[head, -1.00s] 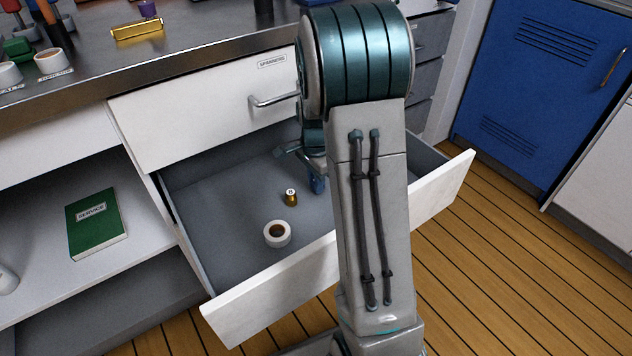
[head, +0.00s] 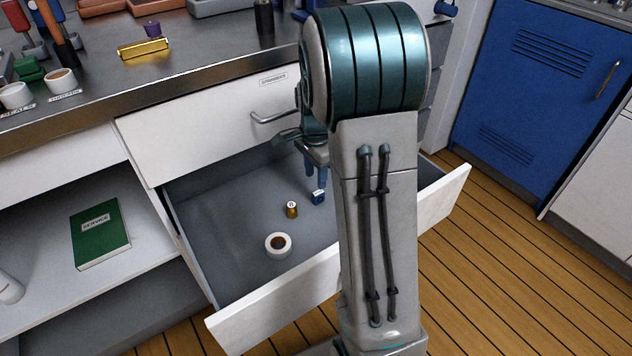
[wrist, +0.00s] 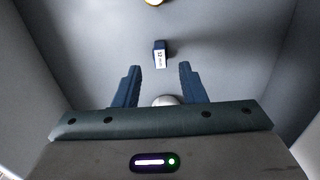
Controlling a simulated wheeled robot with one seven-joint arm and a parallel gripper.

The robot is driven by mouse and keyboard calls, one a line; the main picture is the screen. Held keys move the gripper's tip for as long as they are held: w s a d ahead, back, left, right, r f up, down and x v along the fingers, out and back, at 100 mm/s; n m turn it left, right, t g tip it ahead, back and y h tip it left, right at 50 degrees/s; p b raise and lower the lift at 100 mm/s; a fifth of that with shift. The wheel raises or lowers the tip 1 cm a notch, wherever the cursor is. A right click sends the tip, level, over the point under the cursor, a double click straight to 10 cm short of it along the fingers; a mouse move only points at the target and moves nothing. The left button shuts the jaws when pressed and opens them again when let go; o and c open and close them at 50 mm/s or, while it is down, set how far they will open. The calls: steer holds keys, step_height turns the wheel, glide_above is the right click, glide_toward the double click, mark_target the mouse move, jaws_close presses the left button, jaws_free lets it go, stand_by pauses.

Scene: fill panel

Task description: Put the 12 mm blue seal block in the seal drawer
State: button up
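The blue seal block (head: 318,197) rests on the grey floor of the open lower drawer (head: 230,215). In the wrist view the block (wrist: 160,50) shows a white label reading 12 mm, just beyond the fingertips. My gripper (head: 315,172) is inside the drawer space, above and slightly behind the block. In the wrist view my gripper (wrist: 160,68) has its two blue fingers spread, with a clear gap between them and the block. A pale round thing (wrist: 166,100) shows between the finger bases. My arm hides the drawer's right part. I see no label on this drawer's front.
A brass cylinder (head: 291,210) and a white tape roll (head: 278,244) lie in the drawer near the block. The spanners drawer (head: 200,135) above is shut, close to my gripper. A green service book (head: 100,233) lies on the left shelf. The drawer floor's left side is free.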

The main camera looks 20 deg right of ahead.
mark_target(316, 193)
steer(key=s+a+r+n+p, duration=0.1)
steer(key=s+a+r+n, duration=0.65)
steer(key=s, duration=0.25)
steer(key=s+a+n+t, duration=0.1)
steer(key=s+a+n, duration=0.1)
steer(key=s+n, duration=0.6)
steer(key=shift+s+a, duration=0.4)
steer(key=shift+s, duration=0.7)
steer(key=shift+n, duration=0.25)
